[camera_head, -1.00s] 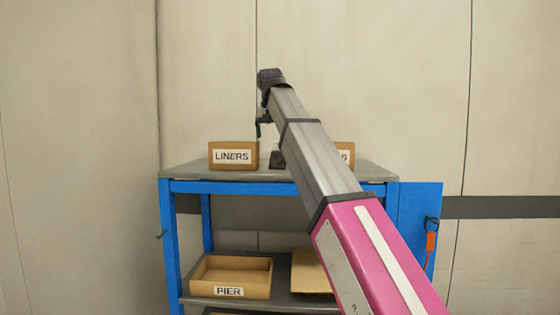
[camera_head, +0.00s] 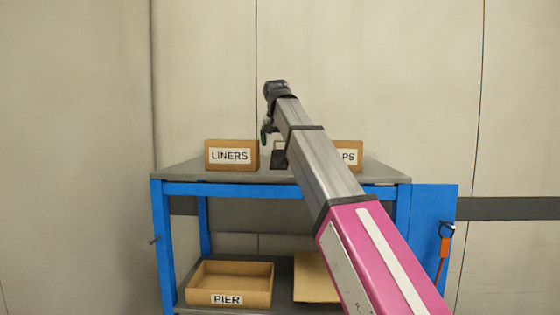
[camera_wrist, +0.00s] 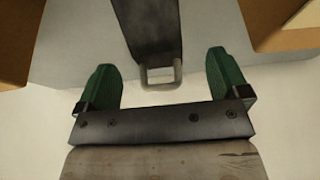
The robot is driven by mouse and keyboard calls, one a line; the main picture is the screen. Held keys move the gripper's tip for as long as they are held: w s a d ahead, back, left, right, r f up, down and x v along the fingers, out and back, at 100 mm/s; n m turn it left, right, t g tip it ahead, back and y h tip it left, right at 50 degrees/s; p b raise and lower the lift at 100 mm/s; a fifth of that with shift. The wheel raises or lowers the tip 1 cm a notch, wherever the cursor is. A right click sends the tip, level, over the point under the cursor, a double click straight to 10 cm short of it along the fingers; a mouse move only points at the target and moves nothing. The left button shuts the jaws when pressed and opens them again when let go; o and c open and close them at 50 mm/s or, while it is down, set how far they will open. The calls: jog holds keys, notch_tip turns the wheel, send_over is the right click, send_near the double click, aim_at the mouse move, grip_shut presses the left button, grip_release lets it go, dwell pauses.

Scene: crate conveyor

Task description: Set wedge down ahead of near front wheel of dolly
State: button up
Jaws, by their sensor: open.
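A dark wedge-like block (camera_head: 279,160) stands on the bench top between two cardboard boxes, partly hidden behind my arm. In the wrist view the dark block (camera_wrist: 148,30) has a pale metal loop (camera_wrist: 161,77) at its near end. My gripper (camera_wrist: 161,65) is open, its green fingers on either side of the loop with gaps on both sides. It holds nothing. In the head view my gripper (camera_head: 265,132) is small, above the bench and partly hidden by the arm. No dolly or wheel shows in either view.
The blue-framed bench (camera_head: 180,171) has a grey top. The LINERS box (camera_head: 231,154) is left of the block; another box (camera_head: 348,154), label ending "PS", is right. The PIER tray (camera_head: 228,284) sits on the lower shelf. A blue panel (camera_head: 432,225) with an orange-handled item is at right.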

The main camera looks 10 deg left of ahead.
aim_at(280, 152)
jog(key=shift+s+d+x, duration=0.1)
jog(key=shift+s+x, duration=0.05)
jog(key=shift+x, duration=1.2)
jog(key=shift+s+d+x, duration=0.1)
jog(key=shift+d+x, duration=0.05)
jog(key=shift+x, duration=1.25)
jog(key=c, duration=1.3)
